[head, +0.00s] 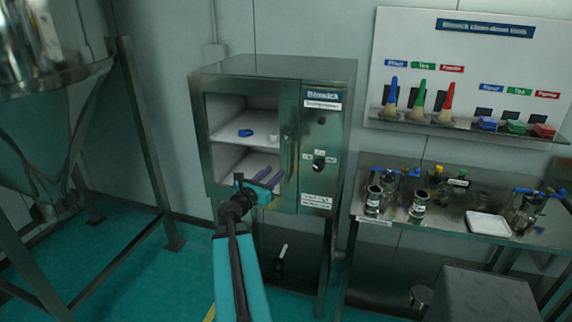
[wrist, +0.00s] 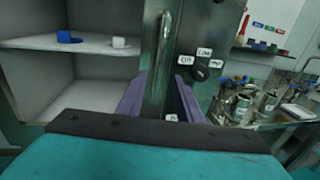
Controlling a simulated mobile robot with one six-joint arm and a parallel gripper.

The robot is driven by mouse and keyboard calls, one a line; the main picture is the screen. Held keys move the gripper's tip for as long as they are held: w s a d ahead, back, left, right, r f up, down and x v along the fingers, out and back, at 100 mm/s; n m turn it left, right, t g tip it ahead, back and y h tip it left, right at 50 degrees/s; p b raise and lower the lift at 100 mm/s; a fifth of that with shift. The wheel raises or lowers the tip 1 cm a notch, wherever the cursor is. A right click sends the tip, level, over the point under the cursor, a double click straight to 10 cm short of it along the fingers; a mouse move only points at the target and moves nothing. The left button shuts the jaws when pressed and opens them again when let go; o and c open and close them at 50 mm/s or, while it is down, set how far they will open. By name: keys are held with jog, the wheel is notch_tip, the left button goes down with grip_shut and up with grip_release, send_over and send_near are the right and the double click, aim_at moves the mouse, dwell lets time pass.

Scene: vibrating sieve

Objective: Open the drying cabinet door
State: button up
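The metal drying cabinet (head: 320,68) stands against the wall in the head view. Its door (head: 196,110) sits flush in the front and looks shut, with shelves showing through its large window. The upright bar handle (head: 284,158) is on the door's right side, and it also shows in the wrist view (wrist: 164,45). My gripper (head: 270,178) is in front of the lower handle. In the wrist view my gripper (wrist: 158,95) has its purple fingers apart, one on each side of the handle's lower end. I cannot tell whether either finger touches it.
A dial (head: 319,162) sits on the panel right of the handle. A blue item (wrist: 68,37) and a white item (wrist: 119,43) lie on the shelf inside. A bench (head: 375,222) with jars is at right, and a metal stand (head: 150,150) at left. Floor before the cabinet looks clear.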

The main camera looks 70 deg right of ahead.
aim_at(285, 162)
jog(key=shift+s+d+p, duration=0.25)
jog(key=shift+d+p, duration=0.25)
jog(key=shift+d, duration=1.15)
jog(key=shift+s+d+p, duration=0.2)
jog(key=shift+d+p, duration=0.3)
jog(key=shift+d, duration=1.15)
jog(key=shift+s+d+p, duration=0.25)
jog(key=shift+d+p, duration=0.25)
jog(key=shift+d, duration=1.15)
grip_shut()
